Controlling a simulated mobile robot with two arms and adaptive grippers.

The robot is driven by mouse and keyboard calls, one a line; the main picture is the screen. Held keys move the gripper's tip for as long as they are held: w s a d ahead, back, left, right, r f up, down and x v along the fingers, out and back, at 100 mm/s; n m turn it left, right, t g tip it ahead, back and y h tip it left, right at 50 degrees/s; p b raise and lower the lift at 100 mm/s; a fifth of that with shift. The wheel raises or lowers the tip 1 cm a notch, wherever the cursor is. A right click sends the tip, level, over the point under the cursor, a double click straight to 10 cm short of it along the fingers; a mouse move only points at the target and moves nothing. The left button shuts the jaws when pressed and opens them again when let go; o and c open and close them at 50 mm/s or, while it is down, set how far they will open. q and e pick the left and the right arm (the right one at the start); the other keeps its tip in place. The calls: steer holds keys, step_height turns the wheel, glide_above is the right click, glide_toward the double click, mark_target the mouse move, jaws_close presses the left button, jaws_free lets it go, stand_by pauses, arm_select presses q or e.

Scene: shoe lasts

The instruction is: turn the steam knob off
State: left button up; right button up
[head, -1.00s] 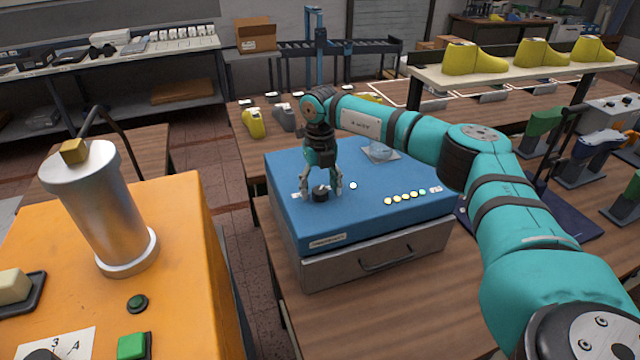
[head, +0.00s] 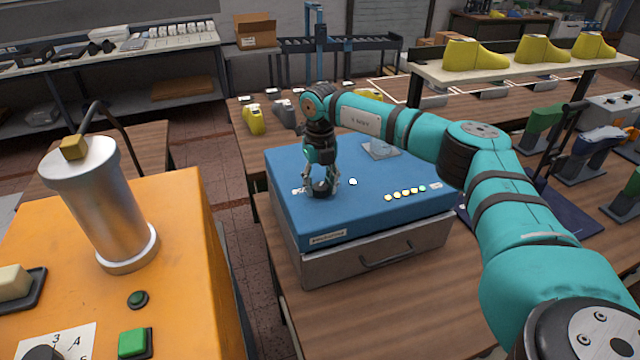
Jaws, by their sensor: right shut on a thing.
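The black steam knob (head: 320,189) sits on the top of the blue box (head: 300,222), near its left front part. My right gripper (head: 321,185) points down over it, with its fingers closed around the knob's sides. The fingers hide part of the knob, so its pointing direction cannot be read. A small white light (head: 353,182) is just right of the gripper. My left gripper is not in view.
An orange machine (head: 190,230) with a metal cylinder (head: 105,215) and a green button (head: 134,343) stands at the left. A grey drawer (head: 375,254) is under the blue box. Yellow shoe lasts (head: 474,57) stand on a shelf behind. My right arm spans the right side.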

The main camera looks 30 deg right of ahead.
steer(key=n+b, duration=0.1)
steer(key=n, duration=0.3)
steer(key=n+b, duration=0.1)
steer(key=n, duration=0.3)
steer(key=shift+n, duration=0.3)
steer(key=n+b, duration=0.1)
steer(key=n, duration=0.3)
steer(key=shift+n, duration=2.5)
steer(key=o, duration=1.2)
steer(key=shift+c, duration=0.2)
